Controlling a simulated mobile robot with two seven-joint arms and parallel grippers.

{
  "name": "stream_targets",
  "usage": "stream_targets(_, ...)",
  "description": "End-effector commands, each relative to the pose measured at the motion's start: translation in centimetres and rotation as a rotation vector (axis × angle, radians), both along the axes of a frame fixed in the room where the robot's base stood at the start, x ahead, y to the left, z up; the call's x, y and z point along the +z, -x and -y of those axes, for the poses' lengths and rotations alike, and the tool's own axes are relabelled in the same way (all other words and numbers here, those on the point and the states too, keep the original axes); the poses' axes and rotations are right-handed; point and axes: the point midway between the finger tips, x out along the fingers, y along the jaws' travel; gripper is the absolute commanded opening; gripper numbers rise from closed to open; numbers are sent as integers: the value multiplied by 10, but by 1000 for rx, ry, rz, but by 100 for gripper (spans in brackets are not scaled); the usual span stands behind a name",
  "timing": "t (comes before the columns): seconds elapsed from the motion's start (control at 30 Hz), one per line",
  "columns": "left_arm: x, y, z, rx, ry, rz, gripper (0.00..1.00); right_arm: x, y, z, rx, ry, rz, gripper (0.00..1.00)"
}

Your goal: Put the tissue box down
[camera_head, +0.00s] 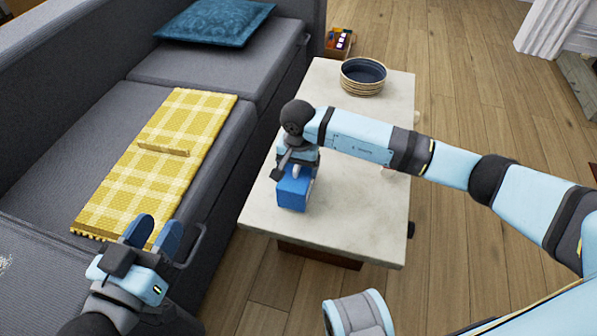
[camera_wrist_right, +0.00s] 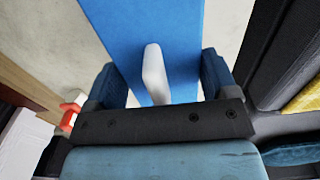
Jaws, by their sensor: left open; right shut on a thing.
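The tissue box is blue (camera_head: 293,192) and sits on or just above the pale table top (camera_head: 352,215), near its front left; I cannot tell if it touches. My right gripper (camera_head: 298,172) is shut on it from above. In the right wrist view the blue box (camera_wrist_right: 145,38) lies between the two fingers of the right gripper (camera_wrist_right: 165,85), with a white tissue (camera_wrist_right: 155,73) standing up from it. My left gripper (camera_head: 153,235) is open and empty, in front of the sofa's yellow blanket.
A grey sofa (camera_head: 110,130) with a yellow checked blanket (camera_head: 165,160) and a blue cushion (camera_head: 215,22) runs along the table's left side. A round stacked bowl (camera_head: 363,77) stands at the table's far end. The table's front right is clear.

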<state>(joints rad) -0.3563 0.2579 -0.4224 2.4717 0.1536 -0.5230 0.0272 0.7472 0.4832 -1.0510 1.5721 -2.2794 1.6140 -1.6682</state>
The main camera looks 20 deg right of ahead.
Motion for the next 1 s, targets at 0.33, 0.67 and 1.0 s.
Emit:
stream_targets(0.33, 5, -5, -2, 1, -18, 47, 43, -14, 0, 0, 0, 0, 1, 52)
stream_targets(0.67, 2, -4, -2, 2, -26, 50, 43, -17, 0, 0, 0, 1, 1, 100)
stream_targets(1.0, 9, -3, -1, -6, -10, 22, 43, 7, -1, 0, 1, 0, 2, 100)
